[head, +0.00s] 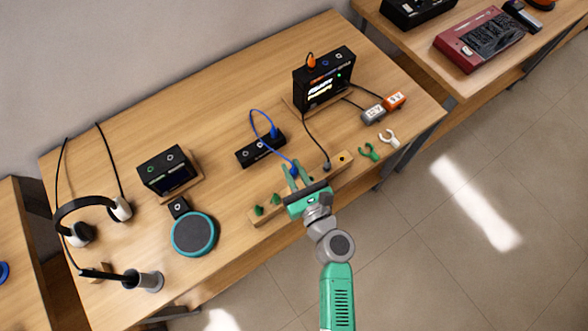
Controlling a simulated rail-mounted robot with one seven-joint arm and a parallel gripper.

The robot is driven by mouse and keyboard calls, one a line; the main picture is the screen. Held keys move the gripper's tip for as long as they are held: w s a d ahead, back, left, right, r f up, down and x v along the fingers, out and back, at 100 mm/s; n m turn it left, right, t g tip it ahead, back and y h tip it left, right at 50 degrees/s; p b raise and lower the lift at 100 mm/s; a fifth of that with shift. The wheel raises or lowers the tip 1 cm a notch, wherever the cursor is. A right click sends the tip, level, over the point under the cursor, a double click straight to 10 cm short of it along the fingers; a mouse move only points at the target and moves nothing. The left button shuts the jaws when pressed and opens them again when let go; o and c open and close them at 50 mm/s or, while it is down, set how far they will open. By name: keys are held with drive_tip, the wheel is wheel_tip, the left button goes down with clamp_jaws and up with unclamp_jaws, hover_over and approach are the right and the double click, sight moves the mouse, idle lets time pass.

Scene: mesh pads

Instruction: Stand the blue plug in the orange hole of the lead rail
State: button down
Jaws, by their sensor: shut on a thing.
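The blue plug (293,171) is on the near end of a blue cable. My gripper (294,170) is shut on it, above or just behind the wooden lead rail (265,217). The picture does not show clearly how high the plug is or whether it touches the rail. My gripper hides the middle of the rail. I cannot make out an orange hole; a dark hole (341,158) shows near the rail's right end.
Green pieces (259,210) stand at the rail's left end, and a dark cable's plug (326,166) is at its right part. The blue cable (256,120) arches to a black socket box (250,154) behind. A black device (325,80) stands farther back. Green and white clips (369,152) lie right.

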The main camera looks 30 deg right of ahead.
drive_tip(key=shift+f+b, duration=2.65)
drive_tip(key=shift+f, duration=0.25)
drive_tip(key=shift+f+b, duration=2)
drive_tip(key=shift+f, duration=0.05)
drive_tip(key=c, duration=1.3)
unclamp_jaws()
drive_tip(key=shift+o, duration=0.2)
drive_tip(key=s, duration=0.8)
drive_tip(key=shift+p, duration=0.45)
